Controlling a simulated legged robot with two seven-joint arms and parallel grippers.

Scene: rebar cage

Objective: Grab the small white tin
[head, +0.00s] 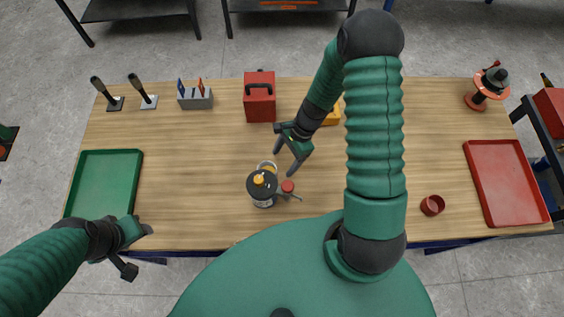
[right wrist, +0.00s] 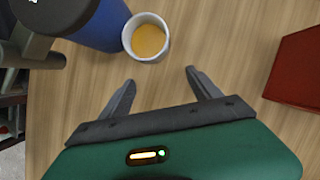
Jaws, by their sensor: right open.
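The small white tin (head: 266,165) stands on the wooden table, just behind a dark-lidded pot that hides part of it. In the right wrist view the white tin (right wrist: 146,38) shows its round rim and an orange-yellow inside. My right gripper (head: 283,161) is open, just to the right of the tin in the head view. In the right wrist view the fingers (right wrist: 160,77) are apart and empty, with the tin beyond their tips. My left gripper (head: 139,251) is open and empty near the table's front left edge.
A red box (head: 259,97) is at the back. Green tray (head: 108,154) left, red tray (head: 506,182) and red cup (head: 432,205) right. The table's left middle is clear.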

